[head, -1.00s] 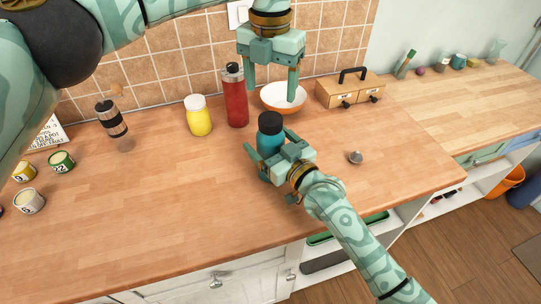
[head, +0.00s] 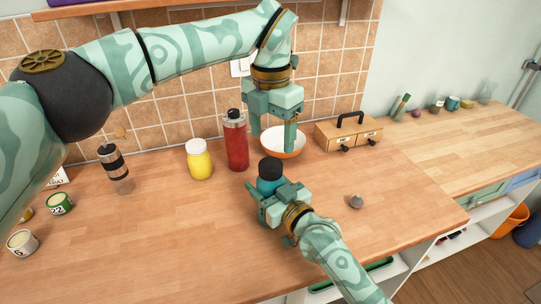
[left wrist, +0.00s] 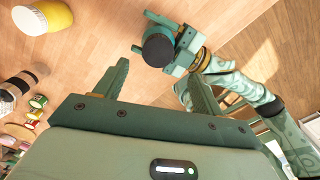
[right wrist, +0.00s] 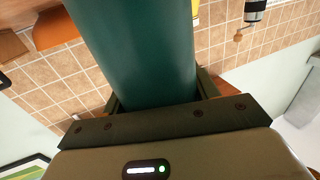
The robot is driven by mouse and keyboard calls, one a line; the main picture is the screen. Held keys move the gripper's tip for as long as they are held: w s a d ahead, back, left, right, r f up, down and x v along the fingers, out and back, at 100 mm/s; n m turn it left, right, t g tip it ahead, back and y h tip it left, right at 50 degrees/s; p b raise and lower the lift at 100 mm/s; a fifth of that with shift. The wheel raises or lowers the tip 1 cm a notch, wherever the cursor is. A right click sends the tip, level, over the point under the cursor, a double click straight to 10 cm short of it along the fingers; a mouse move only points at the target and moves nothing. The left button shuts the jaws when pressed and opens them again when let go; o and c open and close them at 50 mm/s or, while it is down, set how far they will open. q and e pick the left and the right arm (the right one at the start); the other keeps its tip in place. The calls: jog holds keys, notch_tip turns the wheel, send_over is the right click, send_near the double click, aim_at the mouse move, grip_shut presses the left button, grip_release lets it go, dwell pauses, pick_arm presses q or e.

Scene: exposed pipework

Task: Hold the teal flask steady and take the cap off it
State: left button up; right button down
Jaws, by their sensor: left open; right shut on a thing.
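The teal flask (head: 267,187) stands upright on the wooden counter with its black cap (head: 271,168) on top. My right gripper (head: 264,190) is shut around the flask's body from the front right. The flask fills the middle of the right wrist view (right wrist: 135,50); its cap is out of that picture. My left gripper (head: 272,145) points down with open, empty fingers, above and behind the cap in the head view. In the left wrist view, the cap (left wrist: 158,48) shows beyond the open fingers, apart from them, and hides most of the flask.
A red bottle (head: 236,145) and a yellow jar (head: 200,162) stand left of the flask. An orange-and-white bowl (head: 295,141) and a wooden drawer box (head: 347,133) are behind. A small grey object (head: 356,201) lies to the right.

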aim_at(270, 164)
pick_arm(q)
jog(key=m, duration=0.5)
jog(key=shift+m, duration=0.3)
jog(key=m, duration=1.2)
jog(key=shift+r, duration=0.15)
jog(key=m, duration=0.6)
jog(key=shift+a, duration=0.1)
jog(key=shift+f, duration=0.3)
notch_tip(270, 164, down, 7)
jog(key=shift+f, duration=0.2)
jog(key=shift+c, duration=0.3)
